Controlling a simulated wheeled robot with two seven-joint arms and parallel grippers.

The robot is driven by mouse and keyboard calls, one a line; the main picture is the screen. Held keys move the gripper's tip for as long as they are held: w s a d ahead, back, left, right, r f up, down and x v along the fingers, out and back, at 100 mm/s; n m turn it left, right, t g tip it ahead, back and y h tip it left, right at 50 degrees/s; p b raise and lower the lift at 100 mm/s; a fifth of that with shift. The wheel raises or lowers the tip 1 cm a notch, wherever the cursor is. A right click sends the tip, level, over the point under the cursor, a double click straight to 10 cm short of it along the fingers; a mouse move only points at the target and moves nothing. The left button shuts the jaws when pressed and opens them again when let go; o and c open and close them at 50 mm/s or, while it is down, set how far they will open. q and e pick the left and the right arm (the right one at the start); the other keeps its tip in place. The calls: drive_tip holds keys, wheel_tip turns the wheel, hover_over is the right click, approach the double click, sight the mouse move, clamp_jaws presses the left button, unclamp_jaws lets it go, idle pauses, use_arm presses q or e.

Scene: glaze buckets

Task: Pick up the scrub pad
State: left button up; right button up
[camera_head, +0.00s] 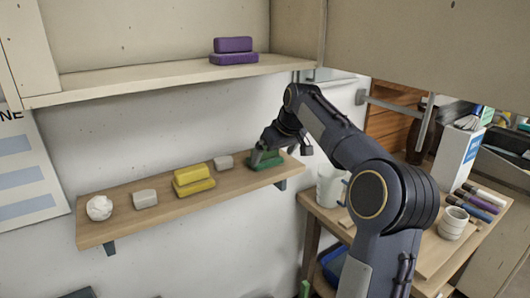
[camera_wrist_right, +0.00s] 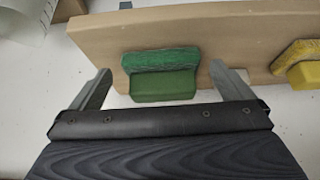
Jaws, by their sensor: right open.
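A green scrub pad (camera_head: 265,162) lies at the right end of the lower wooden shelf. In the wrist view the pad lies between the two spread fingers of my right gripper (camera_wrist_right: 161,72), with a gap on each side. My left gripper is not in view.
On the same shelf (camera_head: 112,220) are a yellow two-part block (camera_head: 193,181), grey blocks (camera_head: 145,198) and a crumpled white ball (camera_head: 99,208). A purple block (camera_head: 233,51) sits on the upper shelf. A white jug (camera_head: 329,187) stands on the side table at right.

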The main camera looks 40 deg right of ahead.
drive_tip(key=shift+w+d+r+p, duration=0.1)
drive_tip(key=shift+w+p, duration=0.25)
drive_tip(key=shift+w, duration=0.7)
drive_tip(key=w+p, duration=0.1)
drive_tip(key=w, duration=0.1)
drive_tip(key=shift+w+d+r, duration=0.1)
drive_tip(key=shift+w, duration=0.2)
drive_tip(key=shift+s+x, duration=0.2)
drive_tip(key=shift+x, duration=1.4)
drive_tip(key=shift+c, duration=0.3)
drive_tip(key=c, duration=0.7)
drive_tip(key=shift+o, duration=0.2)
